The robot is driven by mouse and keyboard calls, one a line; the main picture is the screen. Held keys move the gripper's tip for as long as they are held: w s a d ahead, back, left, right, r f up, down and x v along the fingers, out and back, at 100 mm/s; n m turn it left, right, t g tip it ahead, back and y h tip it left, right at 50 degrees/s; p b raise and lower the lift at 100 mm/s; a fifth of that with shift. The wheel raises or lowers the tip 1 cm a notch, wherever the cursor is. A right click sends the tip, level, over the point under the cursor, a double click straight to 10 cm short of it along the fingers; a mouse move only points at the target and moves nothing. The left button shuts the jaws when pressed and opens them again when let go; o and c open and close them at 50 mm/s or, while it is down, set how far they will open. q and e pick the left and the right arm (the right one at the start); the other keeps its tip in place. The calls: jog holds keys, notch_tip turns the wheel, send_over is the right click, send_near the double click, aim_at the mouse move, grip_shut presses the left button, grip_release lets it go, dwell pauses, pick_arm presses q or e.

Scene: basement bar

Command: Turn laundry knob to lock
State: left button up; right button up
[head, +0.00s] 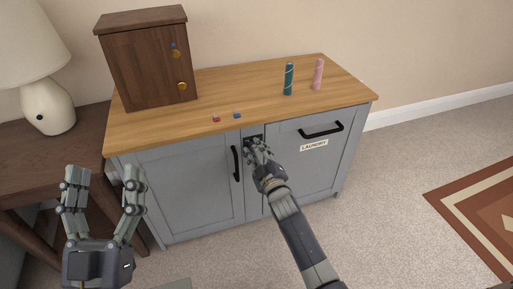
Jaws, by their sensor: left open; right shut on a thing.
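A grey cabinet (190,193) with a wooden top stands ahead. Its right front (300,165) carries a white "LAUNDRY" label (314,145) and a black bar handle (321,131). A dark plate (252,131) sits high on the middle strip between the two fronts. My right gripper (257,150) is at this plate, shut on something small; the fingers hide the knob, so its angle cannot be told. My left gripper (103,190) is open and empty, in front of the cabinet's left side.
On the wooden top (245,95) stand a small brown cupboard (150,65), a teal bottle (288,79), a pink bottle (318,74), and small red (215,119) and blue (237,115) pieces. A lamp (45,105) stands on a dark side table (60,150) at left.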

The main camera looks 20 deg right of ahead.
jog(key=shift+m+p, duration=0.4)
jog(key=shift+m, duration=0.5)
pick_arm(q)
notch_tip(320, 180, down, 6)
jog(key=w+g+y, duration=0.1)
jog(key=w+g, duration=0.1)
jog(key=g, duration=0.1)
jog(key=shift+w+r+g, duration=0.15)
jog(key=shift+w+g, duration=0.05)
jog(key=shift+g, duration=0.1)
pick_arm(e)
jog(key=shift+f, duration=0.1)
jog(key=o, duration=1.1)
jog(key=shift+c, duration=0.2)
